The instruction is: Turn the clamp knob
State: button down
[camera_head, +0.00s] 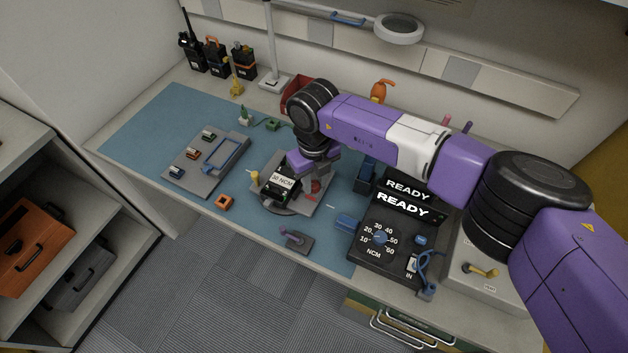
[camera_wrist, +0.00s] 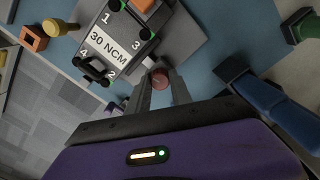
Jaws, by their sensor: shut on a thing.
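The red clamp knob (camera_wrist: 159,80) is at the tips of my gripper (camera_wrist: 160,82) in the wrist view. The two grey fingers close on it from either side. In the head view the red knob (camera_head: 315,186) shows just right of the black radio unit (camera_head: 283,188), at the end of my purple arm. The unit bears a label reading 30 NCM and sits on a grey fixture plate (camera_head: 262,163). In the wrist view the unit (camera_wrist: 125,25) shows numbered corners 1 to 4. My arm hides part of the fixture in the head view.
A black driver station (camera_head: 370,250) reading READY stands to the right, with a blue dial. A grey tray with a blue frame (camera_head: 205,165) lies left. An orange square part (camera_head: 224,202), a yellow peg (camera_head: 255,177) and a small grey stand (camera_head: 296,241) are near the front edge.

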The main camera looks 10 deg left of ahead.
aim_at(314, 184)
jog(key=n+b, duration=0.1)
jog(key=n, duration=0.3)
jog(key=shift+b, duration=0.35)
jog(key=shift+n+b, duration=0.55)
jog(key=shift+n, duration=0.95)
jog(key=c, duration=1.1)
grip_release()
jog(key=shift+c, duration=0.2)
jog(key=shift+r+b, duration=0.75)
jog(key=shift+r, duration=3.2)
